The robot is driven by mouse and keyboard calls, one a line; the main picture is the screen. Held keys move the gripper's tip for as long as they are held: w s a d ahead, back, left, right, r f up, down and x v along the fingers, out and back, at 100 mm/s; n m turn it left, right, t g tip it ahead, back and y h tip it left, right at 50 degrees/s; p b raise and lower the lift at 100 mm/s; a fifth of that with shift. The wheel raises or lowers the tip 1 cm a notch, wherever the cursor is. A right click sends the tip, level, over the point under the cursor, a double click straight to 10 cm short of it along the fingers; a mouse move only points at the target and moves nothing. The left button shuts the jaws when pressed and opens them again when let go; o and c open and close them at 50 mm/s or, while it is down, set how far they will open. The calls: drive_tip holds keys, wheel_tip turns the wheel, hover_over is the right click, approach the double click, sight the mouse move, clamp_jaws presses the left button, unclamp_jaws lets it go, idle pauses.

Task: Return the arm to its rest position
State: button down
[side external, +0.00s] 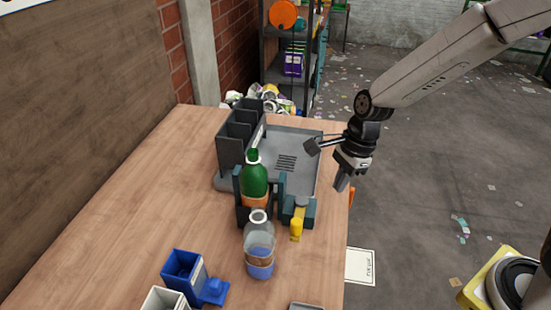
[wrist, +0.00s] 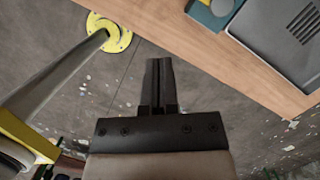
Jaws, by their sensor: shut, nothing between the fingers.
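My gripper (side external: 341,186) hangs from the arm at the right edge of the wooden table (side external: 135,190) in the side view, near the grey tray. In the wrist view my gripper (wrist: 159,62) has its two dark fingers pressed together with nothing between them. Below it there is floor, and the table edge (wrist: 215,60) runs diagonally past the fingertips.
On the table stand a grey tray (side external: 305,150) with dark bins (side external: 236,135), a green bottle (side external: 254,182) in a dark holder, a clear bottle (side external: 260,250), a yellow item (side external: 297,228) and a blue box (side external: 185,272). Open floor (side external: 420,220) lies to the right.

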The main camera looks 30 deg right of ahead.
drive_tip(key=s+d+n+t+h, duration=0.2)
drive_tip(key=s+d+n, duration=0.6)
drive_tip(key=n, duration=1.1)
drive_tip(key=shift+s+d+n+h, duration=0.2)
drive_tip(key=shift+s+n+h, duration=0.1)
drive_tip(key=shift+n+h, duration=0.1)
